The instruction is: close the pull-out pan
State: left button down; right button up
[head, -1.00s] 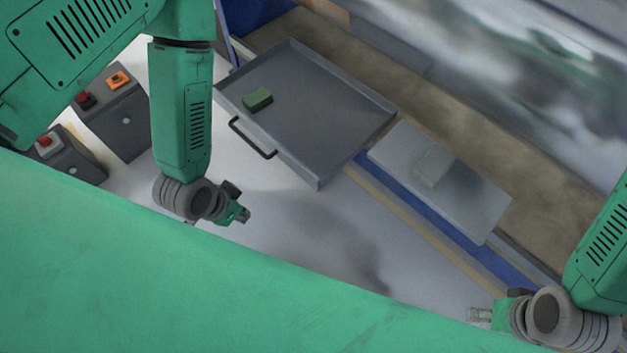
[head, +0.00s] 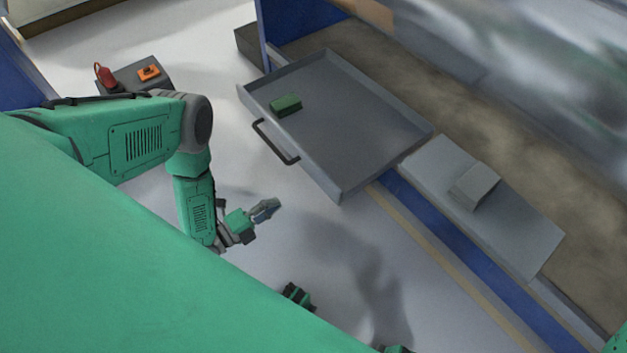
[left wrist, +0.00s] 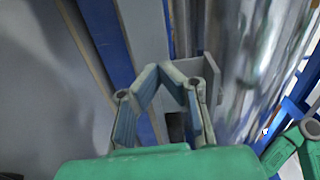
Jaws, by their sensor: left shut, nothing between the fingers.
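The pull-out pan (head: 352,112) is a shallow grey tray, extended from the blue-framed machine in the head view. Its dark handle (head: 274,143) is on the near-left side. A green block (head: 286,104) lies in the pan near that side. My left gripper (head: 270,206) is below the handle in the picture, apart from it, shut and empty. In the left wrist view its fingertips (left wrist: 173,76) meet, with blue and grey machine parts behind them. I cannot make out the pan there. My right gripper does not clearly show.
A grey plate with a raised block (head: 478,210) is right of the pan, along the blue rail (head: 440,218). A dark box with an orange switch (head: 148,73) and a red part stands at upper left. Pale floor (head: 225,95) lies open left of the pan.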

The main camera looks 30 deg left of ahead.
pick_arm(q)
jog(key=b, duration=0.5)
send_near(319, 173)
jog(key=shift+m, duration=0.3)
jog(key=x, duration=0.6)
jog(key=shift+w+d+f, duration=0.1)
jog(key=shift+w+f, duration=0.05)
jog(key=shift+w, duration=0.2)
jog(key=shift+w+d, duration=0.25)
jog(key=shift+w, duration=0.3)
